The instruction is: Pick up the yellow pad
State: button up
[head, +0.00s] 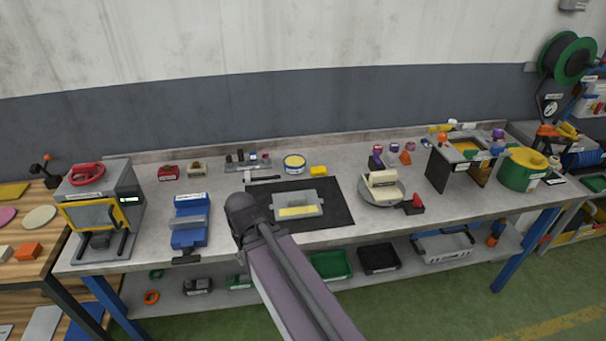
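Several yellow pieces could be the yellow pad. A flat pale yellow strip (299,211) lies in a grey tray (311,199) on a black mat (341,212) at the middle of the bench. A small bright yellow block (318,171) lies just behind the mat. A flat yellow piece (12,190) lies on the wooden table at the far left. My arm reaches up from the bottom centre, its dark rounded joint in front of the mat's left edge. I see no gripper fingers, and no yellow piece is visibly held.
The long grey bench (341,172) carries a press with a red handwheel (86,172), a blue vise (188,236), a round scale (371,197) with a cream block, a dark stand (440,172) and a green spool (518,178). Bins stand on the shelf below.

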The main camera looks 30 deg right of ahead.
aim_at(316, 170)
jog(key=u, duration=1)
jog(key=k, duration=0.55)
jog(key=z, duration=1.7)
jog(key=i, duration=0.65)
jog(key=u, duration=0.1)
